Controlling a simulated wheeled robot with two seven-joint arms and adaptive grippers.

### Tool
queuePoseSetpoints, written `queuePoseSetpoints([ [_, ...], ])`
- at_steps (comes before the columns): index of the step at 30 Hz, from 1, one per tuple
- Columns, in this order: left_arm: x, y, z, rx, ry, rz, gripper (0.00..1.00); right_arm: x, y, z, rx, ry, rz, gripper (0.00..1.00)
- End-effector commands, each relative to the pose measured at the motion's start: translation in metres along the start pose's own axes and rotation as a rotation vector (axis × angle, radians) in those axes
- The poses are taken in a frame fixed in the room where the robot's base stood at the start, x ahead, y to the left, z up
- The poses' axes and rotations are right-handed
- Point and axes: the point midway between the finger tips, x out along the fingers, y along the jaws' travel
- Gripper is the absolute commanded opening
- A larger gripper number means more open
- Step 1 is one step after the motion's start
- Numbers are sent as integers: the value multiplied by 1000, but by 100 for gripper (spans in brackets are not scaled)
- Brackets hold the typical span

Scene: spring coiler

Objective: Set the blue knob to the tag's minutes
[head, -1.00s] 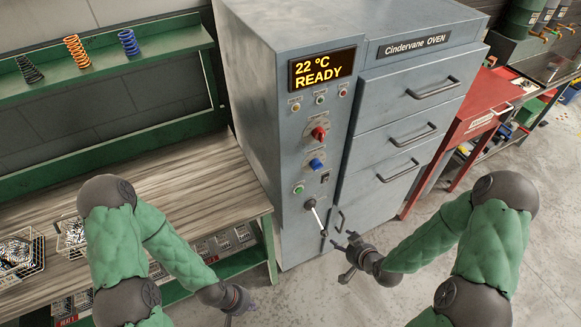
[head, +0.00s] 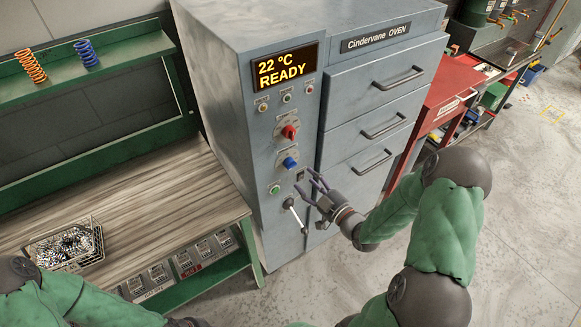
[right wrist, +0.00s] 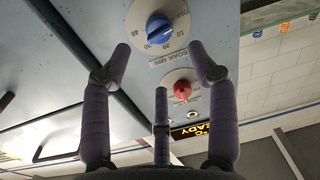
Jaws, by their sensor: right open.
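The blue knob (head: 290,163) sits on the oven's (head: 232,85) front panel, below the red knob (head: 289,132). In the right wrist view the blue knob (right wrist: 159,29) has a dial with numbers around it and a label reading SOAK MIN; the red knob (right wrist: 182,90) is beyond it. My right gripper (head: 318,184) is open and empty, to the right of and below the blue knob, apart from it. Its fingers (right wrist: 160,75) spread in the wrist view, with the blue knob ahead between them. My left gripper is out of view. I cannot make out a tag with minutes.
The oven display (head: 285,65) reads 22 °C READY. A green button (head: 274,189) and a lever with a white handle (head: 297,216) sit below the knobs. Drawer handles (head: 372,162) are close to my right gripper. A wooden bench (head: 130,205) with a wire basket (head: 97,240) stands left.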

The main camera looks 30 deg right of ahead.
Motion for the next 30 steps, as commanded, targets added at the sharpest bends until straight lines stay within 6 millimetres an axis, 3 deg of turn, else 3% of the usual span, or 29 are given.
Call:
queuePoseSetpoints([
  [6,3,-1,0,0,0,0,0,41,-1,0,-1,2,-3,59],
  [12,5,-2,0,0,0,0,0,68,0,0,-1,0,-1,59],
  [18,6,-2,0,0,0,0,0,79,0,0,0,-1,1,59],
  [26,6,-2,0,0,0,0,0,80,0,0,0,-2,1,59],
  [27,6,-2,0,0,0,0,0,80,0,0,0,-2,1,56],
  [30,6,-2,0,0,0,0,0,80,0,0,0,-2,1,28],
])
